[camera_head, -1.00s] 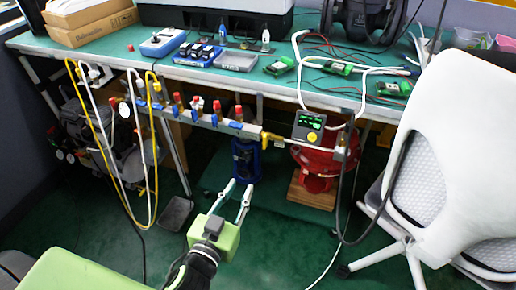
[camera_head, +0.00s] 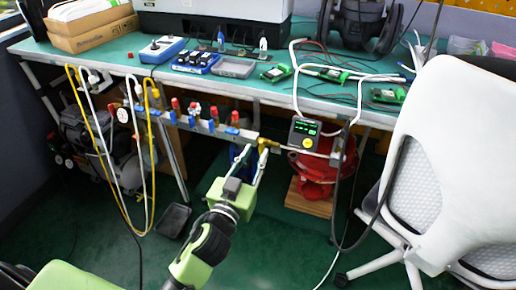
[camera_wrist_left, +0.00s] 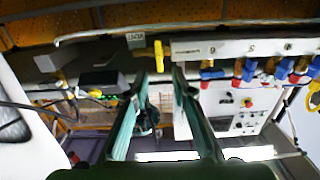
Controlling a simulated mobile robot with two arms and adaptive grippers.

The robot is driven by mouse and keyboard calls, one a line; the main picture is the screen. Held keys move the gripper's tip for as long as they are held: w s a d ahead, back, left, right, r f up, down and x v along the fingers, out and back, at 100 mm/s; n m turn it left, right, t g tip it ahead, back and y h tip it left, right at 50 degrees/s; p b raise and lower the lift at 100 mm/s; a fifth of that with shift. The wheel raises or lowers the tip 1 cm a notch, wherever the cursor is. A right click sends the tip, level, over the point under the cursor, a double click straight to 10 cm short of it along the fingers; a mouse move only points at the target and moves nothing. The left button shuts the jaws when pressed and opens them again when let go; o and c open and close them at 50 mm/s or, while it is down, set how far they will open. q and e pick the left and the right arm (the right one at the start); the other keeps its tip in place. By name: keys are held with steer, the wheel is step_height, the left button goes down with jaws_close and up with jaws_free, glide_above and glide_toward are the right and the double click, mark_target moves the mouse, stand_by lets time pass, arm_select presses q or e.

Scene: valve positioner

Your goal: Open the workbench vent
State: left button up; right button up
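The workbench manifold (camera_head: 205,124) is a grey bar under the table's front edge, with several red and blue valves. A yellow valve handle (camera_head: 266,144) sits at its right end. It also shows upright in the left wrist view (camera_wrist_left: 158,56), with a small label above it. My left gripper (camera_head: 252,160) is just below and in front of that end of the manifold. Its two fingers are apart, with nothing held between them. In the left wrist view, the yellow handle appears between the open fingertips (camera_wrist_left: 160,78); I cannot tell whether they touch it. My right gripper is not in view.
A gauge with a green display (camera_head: 304,132) hangs right of the yellow handle, above a red machine (camera_head: 318,172). Yellow and white hoses (camera_head: 150,150) loop down at the left. A white chair (camera_head: 440,160) stands at the right. The green tabletop (camera_head: 120,62) is above.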

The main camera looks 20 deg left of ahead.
mark_target(260, 145)
arm_select(q)
steer(key=shift+w, duration=1.55)
steer(key=shift+d, duration=0.1)
jaws_close()
